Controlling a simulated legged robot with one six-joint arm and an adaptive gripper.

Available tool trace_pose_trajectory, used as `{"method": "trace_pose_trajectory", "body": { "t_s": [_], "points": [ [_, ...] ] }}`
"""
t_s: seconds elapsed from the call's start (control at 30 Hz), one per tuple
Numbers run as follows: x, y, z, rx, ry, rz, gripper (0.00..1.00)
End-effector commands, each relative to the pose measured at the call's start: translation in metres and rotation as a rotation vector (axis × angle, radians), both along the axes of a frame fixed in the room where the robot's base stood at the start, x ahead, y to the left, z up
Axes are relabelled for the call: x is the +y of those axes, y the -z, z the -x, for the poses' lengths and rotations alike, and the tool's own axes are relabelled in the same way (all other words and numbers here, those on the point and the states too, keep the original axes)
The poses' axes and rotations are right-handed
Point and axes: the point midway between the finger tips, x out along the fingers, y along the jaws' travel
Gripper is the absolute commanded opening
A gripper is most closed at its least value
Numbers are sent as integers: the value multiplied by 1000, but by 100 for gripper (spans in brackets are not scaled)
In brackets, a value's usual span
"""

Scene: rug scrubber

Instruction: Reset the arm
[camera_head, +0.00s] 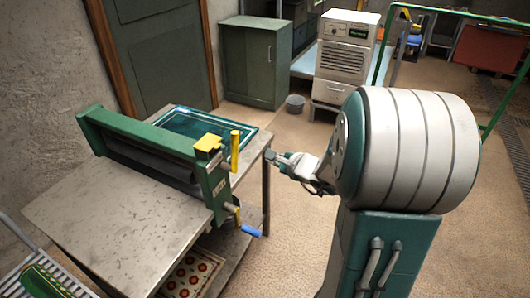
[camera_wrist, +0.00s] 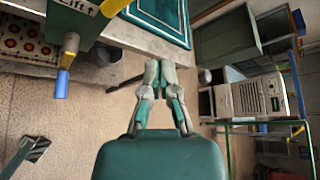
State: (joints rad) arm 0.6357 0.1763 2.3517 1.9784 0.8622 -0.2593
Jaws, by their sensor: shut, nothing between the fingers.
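My gripper (camera_head: 272,156) is in the air just right of the metal table's right edge in the head view. It points left, toward the table. In the wrist view my gripper (camera_wrist: 159,68) shows its two pale and green fingers reaching up from the green wrist housing. The fingertips are close together, shut and empty. The fingertips overlap the table edge in the wrist view, but I cannot tell whether they touch it.
The metal table (camera_head: 110,222) carries a green roller machine (camera_head: 150,150) with yellow and blue handles, and a teal framed rug (camera_head: 195,122). A bucket (camera_head: 295,103), a green cabinet (camera_head: 256,62) and a beige appliance (camera_head: 345,58) stand behind. Carpet is open between.

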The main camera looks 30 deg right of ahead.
Motion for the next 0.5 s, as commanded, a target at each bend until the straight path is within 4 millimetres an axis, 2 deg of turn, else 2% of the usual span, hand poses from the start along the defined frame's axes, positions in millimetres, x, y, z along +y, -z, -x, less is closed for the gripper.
{"method": "trace_pose_trajectory", "body": {
  "t_s": [0.17,0.27,0.37,0.5],
  "points": [
    [0,0,0,0,0,0,0],
    [8,-4,0,-1,-29,16,0],
    [37,-16,5,0,-144,79,0],
    [97,-37,26,10,-402,240,0]
  ]
}}
